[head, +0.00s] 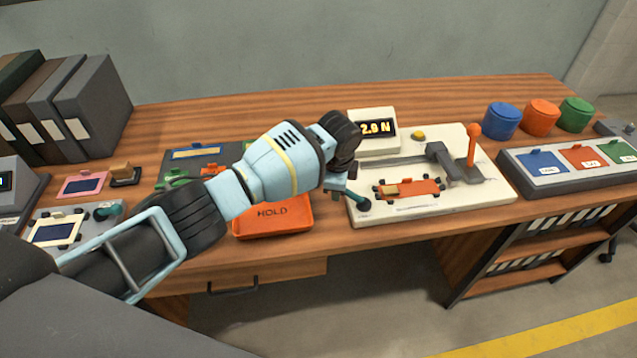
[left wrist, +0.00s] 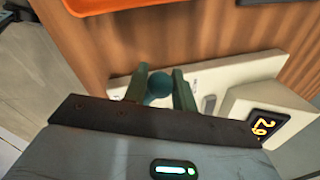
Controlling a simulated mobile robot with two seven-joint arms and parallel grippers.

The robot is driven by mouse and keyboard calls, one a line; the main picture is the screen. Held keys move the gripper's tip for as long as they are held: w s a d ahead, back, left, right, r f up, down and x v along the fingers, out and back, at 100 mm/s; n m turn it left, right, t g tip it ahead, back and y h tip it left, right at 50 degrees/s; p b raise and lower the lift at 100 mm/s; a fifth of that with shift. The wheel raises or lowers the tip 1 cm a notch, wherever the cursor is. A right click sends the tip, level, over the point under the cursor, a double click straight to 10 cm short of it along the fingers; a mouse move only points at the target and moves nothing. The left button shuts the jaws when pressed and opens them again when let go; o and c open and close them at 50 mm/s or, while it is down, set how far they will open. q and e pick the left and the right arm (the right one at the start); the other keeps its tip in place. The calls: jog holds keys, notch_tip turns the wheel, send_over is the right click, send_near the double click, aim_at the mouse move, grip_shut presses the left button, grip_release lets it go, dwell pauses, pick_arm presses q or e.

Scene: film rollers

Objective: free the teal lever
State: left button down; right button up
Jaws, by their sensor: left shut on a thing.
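The white fixture (head: 440,206) stands on the wooden desk, with the teal lever (head: 364,204) at its front left corner. My left arm reaches across from the left, and my left gripper (head: 352,194) points down at that corner. In the left wrist view, the lever's round teal knob (left wrist: 158,86) sits between the two fingers of my left gripper (left wrist: 160,90), which are shut on it. The lever's lower part is hidden. An orange-red plate (head: 424,187) lies on the fixture, right of the lever. My right gripper is not in view.
A display (head: 376,128) reading 2.9 N stands behind the fixture. An orange upright handle (head: 473,146) rises at its right. An orange HOLD tray (head: 272,222) lies left of the gripper, partly under my arm. Blue (head: 502,120), orange and green pots stand at the back right.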

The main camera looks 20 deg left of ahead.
pick_arm(q)
jog(key=shift+s+n, duration=0.35)
jog(key=shift+n, duration=0.25)
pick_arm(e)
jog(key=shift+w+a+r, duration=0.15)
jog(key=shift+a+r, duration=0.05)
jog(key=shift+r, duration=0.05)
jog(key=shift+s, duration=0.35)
pick_arm(q)
jog(key=c, duration=1.1)
grip_release()
jog(key=shift+c, duration=0.2)
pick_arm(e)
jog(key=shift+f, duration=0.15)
pick_arm(q)
jog(key=shift+r, duration=0.5)
notch_tip(320, 180, up, 7)
jog(key=s+p, duration=0.1)
jog(key=shift+s+d+f+p, duration=0.2)
jog(key=shift+s+p, duration=0.05)
jog(key=shift+p, duration=0.1)
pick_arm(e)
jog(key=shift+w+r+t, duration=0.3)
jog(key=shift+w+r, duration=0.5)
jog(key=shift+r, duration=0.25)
